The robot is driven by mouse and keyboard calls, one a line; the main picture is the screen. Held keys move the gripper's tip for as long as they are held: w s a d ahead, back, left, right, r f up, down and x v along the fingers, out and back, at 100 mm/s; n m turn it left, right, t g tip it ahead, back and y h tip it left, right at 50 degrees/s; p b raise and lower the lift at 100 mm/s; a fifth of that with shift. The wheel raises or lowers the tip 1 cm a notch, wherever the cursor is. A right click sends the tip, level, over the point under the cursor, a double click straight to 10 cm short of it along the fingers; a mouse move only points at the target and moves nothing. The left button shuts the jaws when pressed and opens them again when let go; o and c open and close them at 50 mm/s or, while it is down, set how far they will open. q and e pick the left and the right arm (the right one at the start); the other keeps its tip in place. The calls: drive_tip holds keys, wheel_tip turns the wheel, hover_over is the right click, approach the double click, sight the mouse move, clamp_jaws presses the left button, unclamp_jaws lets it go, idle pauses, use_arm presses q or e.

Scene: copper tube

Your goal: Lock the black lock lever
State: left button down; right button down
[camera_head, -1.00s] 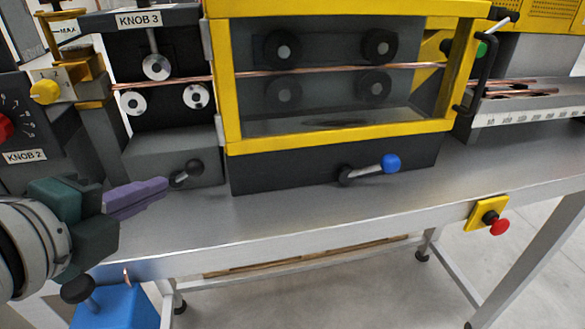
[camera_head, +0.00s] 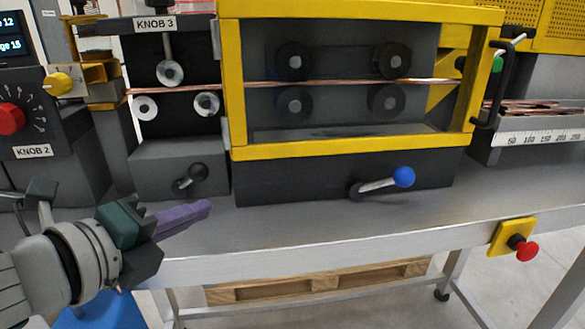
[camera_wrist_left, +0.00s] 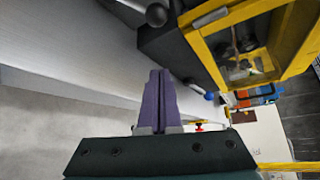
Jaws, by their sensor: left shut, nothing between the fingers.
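The black lock lever (camera_head: 190,179) is on the front of the grey block under the left roller unit. Its short arm slants up to the right and ends in a black ball. My left gripper (camera_head: 207,207), with purple fingers, is shut and empty. In the head view its tips show just below and right of the lever, over the bench edge area, apart from it. In the left wrist view the shut fingers (camera_wrist_left: 160,75) point up, and a black ball knob (camera_wrist_left: 156,15) shows beyond their tips. My right gripper is out of view.
A blue-tipped lever (camera_head: 403,177) is on the dark base under the yellow-framed guard (camera_head: 340,151). A red stop button (camera_head: 527,250) is on the bench front at right. The metal bench top (camera_head: 330,213) is clear before the machine. A copper tube (camera_head: 300,83) runs through the rollers.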

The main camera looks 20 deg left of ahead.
sight(190, 179)
use_arm(q)
drive_tip(key=x, duration=0.7)
drive_tip(key=shift+b, duration=0.4)
drive_tip(key=a, duration=0.1)
drive_tip(key=a+r+p, duration=0.1)
drive_tip(key=shift+a+r+p, duration=0.15)
drive_tip(key=shift+a+p, duration=0.15)
drive_tip(key=shift+a+r, duration=0.15)
drive_tip(key=shift+a, duration=0.25)
drive_tip(key=shift+s, duration=0.1)
drive_tip(key=shift+a+r, duration=0.1)
drive_tip(key=shift+a, duration=0.05)
